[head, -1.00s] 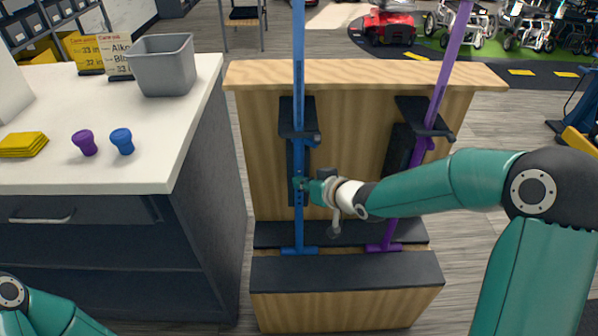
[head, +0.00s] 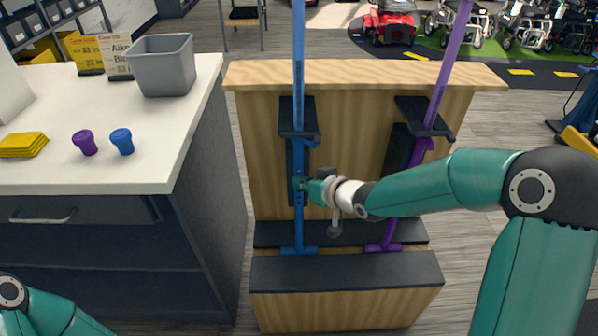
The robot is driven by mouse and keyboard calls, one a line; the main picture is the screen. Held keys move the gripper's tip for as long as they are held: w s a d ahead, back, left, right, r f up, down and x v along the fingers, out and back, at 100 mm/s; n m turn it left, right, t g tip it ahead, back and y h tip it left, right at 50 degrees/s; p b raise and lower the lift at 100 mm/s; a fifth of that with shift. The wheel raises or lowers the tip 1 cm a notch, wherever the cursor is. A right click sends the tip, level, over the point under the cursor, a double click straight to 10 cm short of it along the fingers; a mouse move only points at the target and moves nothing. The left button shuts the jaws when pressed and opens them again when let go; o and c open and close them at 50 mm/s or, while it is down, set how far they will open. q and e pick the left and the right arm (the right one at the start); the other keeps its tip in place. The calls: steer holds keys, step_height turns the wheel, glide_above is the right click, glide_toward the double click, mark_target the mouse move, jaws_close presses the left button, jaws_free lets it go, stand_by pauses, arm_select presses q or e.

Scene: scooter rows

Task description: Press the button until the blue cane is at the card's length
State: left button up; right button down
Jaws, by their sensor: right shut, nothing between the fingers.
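The blue cane (head: 298,95) stands upright in the left slot of the wooden rack, its foot on the dark ledge and its top cut off by the picture edge. My right gripper (head: 302,184) is shut with its tip at the lower part of the blue cane's shaft; the button there is hidden behind it. The purple cane (head: 440,90) leans in the right slot. Two cards, a yellow one (head: 80,50) and a white one (head: 115,55), stand on the counter; the white one's text is partly hidden by the grey bin. My left gripper is out of view.
The wooden rack (head: 350,72) has black holders around both canes. The white counter (head: 130,175) holds a grey bin (head: 165,75), a purple tip (head: 84,143), a blue tip (head: 122,141) and yellow cloths (head: 22,145). Open floor lies right of the rack.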

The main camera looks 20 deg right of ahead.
steer(key=shift+w, duration=0.15)
steer(key=shift+w+d, duration=0.1)
steer(key=shift+w, duration=0.1)
steer(key=shift+w+d+p, duration=0.15)
steer(key=shift+w+p, duration=0.35)
steer(key=shift+w, duration=0.05)
stand_by(0.7)
steer(key=shift+w+d+r, duration=0.1)
steer(key=shift+w+r, duration=0.05)
steer(key=shift+r, duration=0.1)
stand_by(0.5)
steer(key=shift+s+a+f+b, duration=0.1)
steer(key=shift+s+a+b, duration=0.1)
steer(key=shift+s+b, duration=0.25)
steer(key=shift+s+a+b, duration=0.15)
steer(key=shift+s+b, duration=0.05)
steer(key=shift+s, duration=0.4)
